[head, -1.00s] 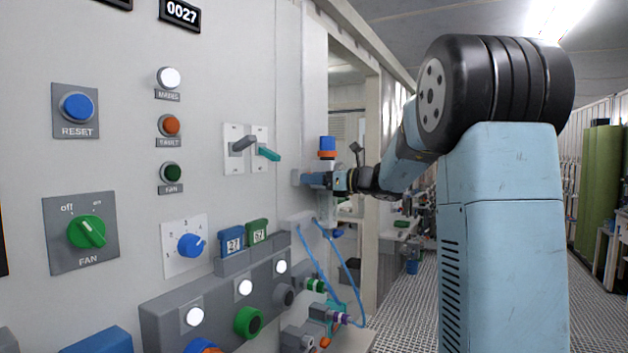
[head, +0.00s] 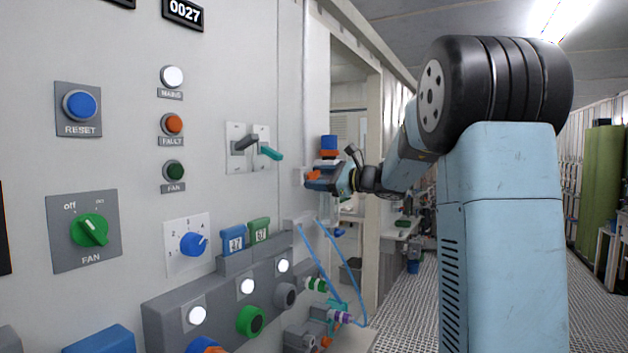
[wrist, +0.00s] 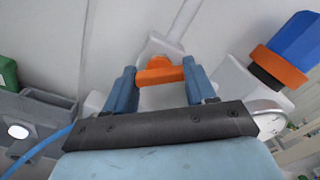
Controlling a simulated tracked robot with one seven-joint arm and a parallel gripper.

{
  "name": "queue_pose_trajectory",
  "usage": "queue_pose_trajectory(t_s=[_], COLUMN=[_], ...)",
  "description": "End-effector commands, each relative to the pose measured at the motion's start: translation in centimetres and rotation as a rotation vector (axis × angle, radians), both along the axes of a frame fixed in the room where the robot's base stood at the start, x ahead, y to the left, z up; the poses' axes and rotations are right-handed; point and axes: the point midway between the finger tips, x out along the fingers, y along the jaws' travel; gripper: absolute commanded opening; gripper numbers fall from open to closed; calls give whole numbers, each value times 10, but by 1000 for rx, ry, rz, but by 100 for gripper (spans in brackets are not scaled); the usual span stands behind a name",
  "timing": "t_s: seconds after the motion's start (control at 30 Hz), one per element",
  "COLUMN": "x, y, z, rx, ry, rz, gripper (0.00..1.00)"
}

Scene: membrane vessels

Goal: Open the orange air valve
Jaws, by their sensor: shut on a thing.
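The orange air valve (wrist: 160,75) is a flat orange handle with a rounded hub, on a pale fitting fixed to the white wall. In the head view its handle (head: 313,175) shows as a small orange piece at the fingers. My gripper (wrist: 158,72) has one blue finger at each end of the handle and is shut on it. In the head view my gripper (head: 320,181) reaches the wall's right edge from the right. The fingers hide the handle's ends and part of the fitting.
A blue-topped unit with an orange ring (wrist: 277,65) stands close to the right finger; it also shows above the gripper in the head view (head: 328,143). Blue hoses (head: 345,265) hang below. A grey connector box (head: 220,295) juts out at lower left.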

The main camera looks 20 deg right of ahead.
Motion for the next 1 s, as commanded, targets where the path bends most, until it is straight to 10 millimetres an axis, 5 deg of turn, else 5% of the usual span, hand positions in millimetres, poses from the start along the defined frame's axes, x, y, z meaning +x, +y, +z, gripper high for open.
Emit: queue_pose_trajectory(t_s=[1.0], x=[-1], y=[0], z=[-6], rx=[-526], ry=[-517], rz=[4], gripper=[25])
